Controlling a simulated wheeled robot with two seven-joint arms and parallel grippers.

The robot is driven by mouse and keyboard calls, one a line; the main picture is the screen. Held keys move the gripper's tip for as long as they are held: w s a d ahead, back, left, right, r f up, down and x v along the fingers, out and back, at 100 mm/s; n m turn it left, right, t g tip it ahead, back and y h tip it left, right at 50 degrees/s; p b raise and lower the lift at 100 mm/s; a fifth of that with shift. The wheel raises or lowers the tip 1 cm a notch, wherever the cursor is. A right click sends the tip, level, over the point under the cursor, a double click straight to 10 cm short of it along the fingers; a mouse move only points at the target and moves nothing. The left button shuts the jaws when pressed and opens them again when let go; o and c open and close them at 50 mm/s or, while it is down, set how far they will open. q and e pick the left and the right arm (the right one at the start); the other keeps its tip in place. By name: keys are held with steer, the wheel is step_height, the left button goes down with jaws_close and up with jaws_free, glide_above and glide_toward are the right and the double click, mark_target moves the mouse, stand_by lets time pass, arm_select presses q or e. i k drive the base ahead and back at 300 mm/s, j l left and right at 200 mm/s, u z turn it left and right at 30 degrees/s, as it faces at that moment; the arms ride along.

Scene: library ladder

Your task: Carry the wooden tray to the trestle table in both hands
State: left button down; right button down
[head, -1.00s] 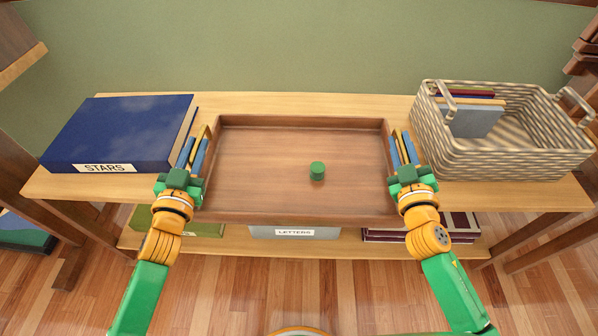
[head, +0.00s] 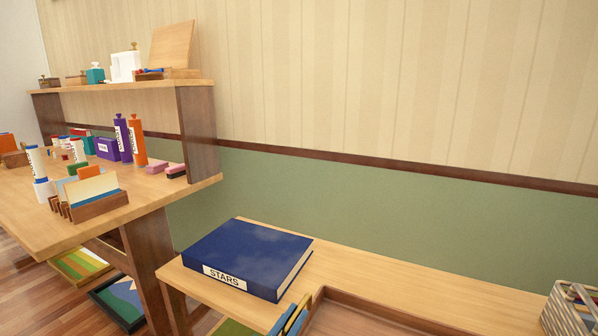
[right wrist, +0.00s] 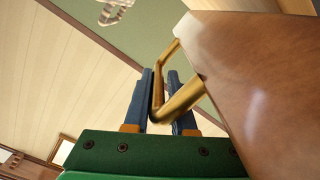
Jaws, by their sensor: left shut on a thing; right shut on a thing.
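The brown wooden tray (head: 372,318) shows only its far left corner at the bottom of the head view. The blue fingers of my left gripper (head: 292,316) are shut on the handle at the tray's left side. In the right wrist view my right gripper (right wrist: 160,80) has its blue fingers shut on the brass handle (right wrist: 182,101) beside the tray's wooden wall (right wrist: 255,70). A wooden table (head: 120,222) with a thick dark leg stands at the left; its lower frame is partly hidden.
A blue STARS book (head: 247,258) lies on the low bench (head: 405,283) beside the tray. A striped basket (head: 567,310) stands at the right edge. The left table holds bottles, a card rack (head: 90,196) and a raised shelf (head: 130,86). Its near front corner looks clear.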

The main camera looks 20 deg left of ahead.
mark_target(32, 182)
steer(key=k+u, duration=0.15)
steer(key=u, duration=0.2)
steer(key=k+u, duration=0.1)
steer(key=u, duration=0.25)
steer(key=k+j+u, duration=0.1)
steer(key=u, duration=0.25)
steer(key=j+u, duration=0.1)
steer(key=u, duration=2)
steer(key=i+l+u, duration=0.15)
steer(key=i, duration=0.35)
steer(key=i+l+u, duration=0.15)
steer(key=i+l, duration=0.15)
steer(key=i, duration=0.25)
steer(key=i+l+u, duration=0.1)
steer(key=i+l, duration=0.2)
steer(key=i, duration=2.2)
steer(key=i+z, duration=0.15)
steer(key=i, duration=0.4)
steer(key=i+j+z, duration=0.1)
steer(key=i, duration=0.45)
steer(key=i+j+z, duration=0.15)
steer(key=i, duration=0.4)
steer(key=j+z, duration=0.15)
steer(key=z, duration=1.9)
steer(key=i+j, duration=0.05)
